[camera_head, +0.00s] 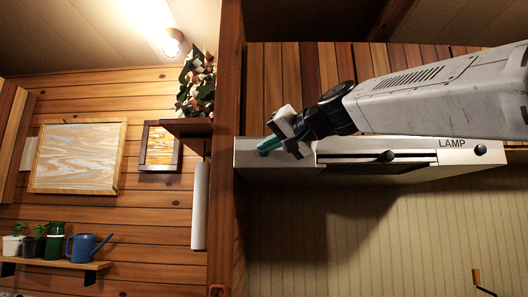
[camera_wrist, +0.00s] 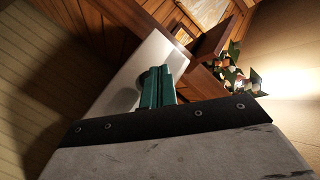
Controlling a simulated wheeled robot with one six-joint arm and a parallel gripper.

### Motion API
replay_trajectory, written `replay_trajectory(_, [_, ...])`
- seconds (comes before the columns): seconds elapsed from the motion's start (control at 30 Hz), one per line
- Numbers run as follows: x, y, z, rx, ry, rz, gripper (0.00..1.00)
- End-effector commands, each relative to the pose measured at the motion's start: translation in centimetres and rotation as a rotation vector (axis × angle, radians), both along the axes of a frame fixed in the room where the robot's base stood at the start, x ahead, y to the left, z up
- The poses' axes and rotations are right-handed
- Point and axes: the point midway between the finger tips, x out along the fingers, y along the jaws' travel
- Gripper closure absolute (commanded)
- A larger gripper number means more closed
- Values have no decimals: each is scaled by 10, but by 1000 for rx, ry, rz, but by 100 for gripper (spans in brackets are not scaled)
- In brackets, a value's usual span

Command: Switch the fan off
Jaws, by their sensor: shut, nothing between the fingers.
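A white range hood (camera_head: 247,159) hangs on the wood wall, its front panel facing me. A dark round knob (camera_head: 481,149) beside the word LAMP is at its right end, and a slot with a dark slider knob (camera_head: 386,156) is in the middle. My gripper (camera_head: 266,147) is at the left end of the panel, its teal fingers shut and empty. My gripper hides part of that end, so no fan label can be read. In the wrist view the shut fingers (camera_wrist: 158,88) lie over the white panel (camera_wrist: 122,93), with a round grey shape partly hidden behind them; contact cannot be told.
A wooden post (camera_head: 226,100) stands just left of the hood. A small dark shelf (camera_head: 187,127) with a leafy plant (camera_head: 197,82) juts out beside it. A lower shelf (camera_head: 62,264) holds pots and a blue watering can (camera_head: 84,247).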

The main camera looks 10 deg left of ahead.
Motion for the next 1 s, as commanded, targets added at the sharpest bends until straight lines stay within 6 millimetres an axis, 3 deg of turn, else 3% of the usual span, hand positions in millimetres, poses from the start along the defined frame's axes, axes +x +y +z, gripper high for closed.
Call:
replay_trajectory(0.5, [-51, -4, 1, 2, -1, 1, 100])
replay_trajectory(1.0, [-56, -4, 1, 1, 0, 1, 100])
